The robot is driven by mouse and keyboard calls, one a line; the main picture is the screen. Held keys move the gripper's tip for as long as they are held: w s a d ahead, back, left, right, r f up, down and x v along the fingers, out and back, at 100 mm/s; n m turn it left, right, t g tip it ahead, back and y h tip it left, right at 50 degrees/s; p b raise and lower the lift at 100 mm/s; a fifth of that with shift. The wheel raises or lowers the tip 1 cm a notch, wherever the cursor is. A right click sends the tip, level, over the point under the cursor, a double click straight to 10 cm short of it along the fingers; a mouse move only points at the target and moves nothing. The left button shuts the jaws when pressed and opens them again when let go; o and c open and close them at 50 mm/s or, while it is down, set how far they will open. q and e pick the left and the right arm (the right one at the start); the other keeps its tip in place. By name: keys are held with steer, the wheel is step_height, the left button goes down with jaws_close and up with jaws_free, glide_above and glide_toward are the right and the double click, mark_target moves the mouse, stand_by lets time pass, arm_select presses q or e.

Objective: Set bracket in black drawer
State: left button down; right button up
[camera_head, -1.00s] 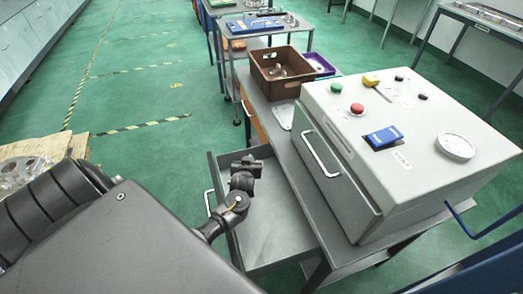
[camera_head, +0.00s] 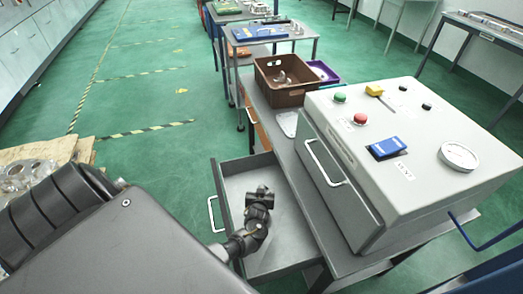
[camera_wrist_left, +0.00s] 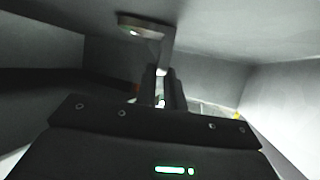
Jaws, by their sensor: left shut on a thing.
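My left gripper (camera_head: 260,196) reaches over the pulled-out drawer (camera_head: 232,164), whose inside looks grey. In the left wrist view the two dark fingers (camera_wrist_left: 163,88) are close together and shut on the bracket (camera_wrist_left: 143,24), a grey bent piece with a hole in its flat end. Drawer walls (camera_wrist_left: 280,95) surround the gripper in that view. The bracket is hidden in the head view. I cannot tell whether it touches the drawer floor. My right gripper is not in view.
A grey control box (camera_head: 400,150) with buttons and a gauge stands on the bench right of the drawer. A brown crate (camera_head: 282,92) with metal parts and a purple bin (camera_head: 322,70) stand behind.

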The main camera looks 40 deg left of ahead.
arm_select(q)
steer(key=shift+f, duration=0.2)
steer(key=c, duration=1.5)
jaws_free()
steer(key=shift+r, duration=0.2)
steer(key=shift+s+d+r, duration=0.1)
steer(key=shift+r, duration=0.05)
steer(key=v, duration=1.1)
steer(key=shift+s+d+p, duration=0.15)
steer(key=shift+s+p, duration=0.2)
steer(key=shift+r, duration=0.15)
